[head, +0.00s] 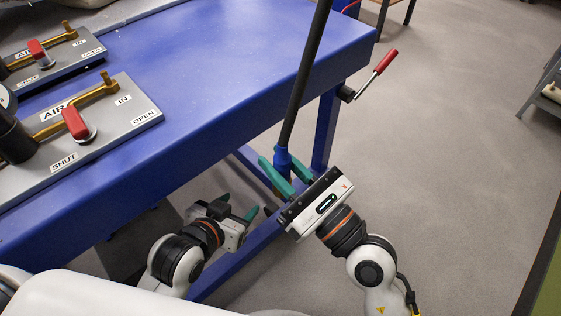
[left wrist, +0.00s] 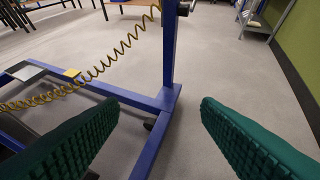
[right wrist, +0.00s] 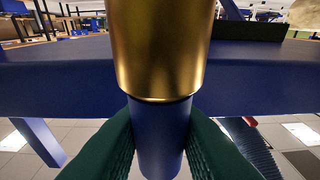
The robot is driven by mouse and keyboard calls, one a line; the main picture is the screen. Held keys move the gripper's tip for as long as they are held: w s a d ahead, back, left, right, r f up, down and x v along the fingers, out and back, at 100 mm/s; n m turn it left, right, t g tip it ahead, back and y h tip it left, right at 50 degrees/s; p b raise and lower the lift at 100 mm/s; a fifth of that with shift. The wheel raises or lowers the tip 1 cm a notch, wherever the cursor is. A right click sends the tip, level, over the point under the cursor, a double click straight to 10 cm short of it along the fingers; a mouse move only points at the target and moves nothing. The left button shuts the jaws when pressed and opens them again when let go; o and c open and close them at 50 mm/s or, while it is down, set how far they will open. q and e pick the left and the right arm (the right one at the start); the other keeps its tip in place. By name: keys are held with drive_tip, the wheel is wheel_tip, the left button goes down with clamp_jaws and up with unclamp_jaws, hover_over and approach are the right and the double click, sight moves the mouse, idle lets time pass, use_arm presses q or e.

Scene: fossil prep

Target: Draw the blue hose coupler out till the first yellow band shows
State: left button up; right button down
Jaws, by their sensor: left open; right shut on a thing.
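The blue hose coupler (head: 283,158) is at the lower end of a long dark tube (head: 305,75) beside the blue bench's front edge. My right gripper (head: 285,172) is shut on the coupler, its green fingers on either side. In the right wrist view the coupler (right wrist: 159,135) stands upright between the fingers, directly below a wider brass-coloured cylinder (right wrist: 163,45). I cannot make out a separate yellow band on the coupler. My left gripper (head: 238,207) is open and empty, lower and to the left; its spread fingers show in the left wrist view (left wrist: 155,125).
The blue bench (head: 215,75) carries valve panels (head: 110,125) with red handles at left. A red-handled lever (head: 378,70) sticks out at its right end. A coiled yellow hose (left wrist: 95,75) hangs near the blue frame (left wrist: 168,60). Open floor (head: 450,150) lies to the right.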

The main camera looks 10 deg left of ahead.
drive_tip(key=shift+r+p, duration=0.25)
drive_tip(key=shift+p, duration=0.2)
drive_tip(key=shift+r+p, duration=0.4)
drive_tip(key=shift+p, duration=0.05)
use_arm(q)
drive_tip(key=s+a+f+g+y+p, duration=0.1)
drive_tip(key=s+a+f+g, duration=0.1)
drive_tip(key=s, duration=0.3)
drive_tip(key=s+a+f+g+y, duration=0.1)
drive_tip(key=s+f+g, duration=0.1)
drive_tip(key=s+g, duration=0.3)
drive_tip(key=shift+s+a+f+g+p, duration=0.15)
drive_tip(key=shift+s+a+g+p, duration=0.2)
drive_tip(key=shift+s, duration=0.2)
use_arm(e)
drive_tip(key=shift+r, duration=0.8)
idle(0.6)
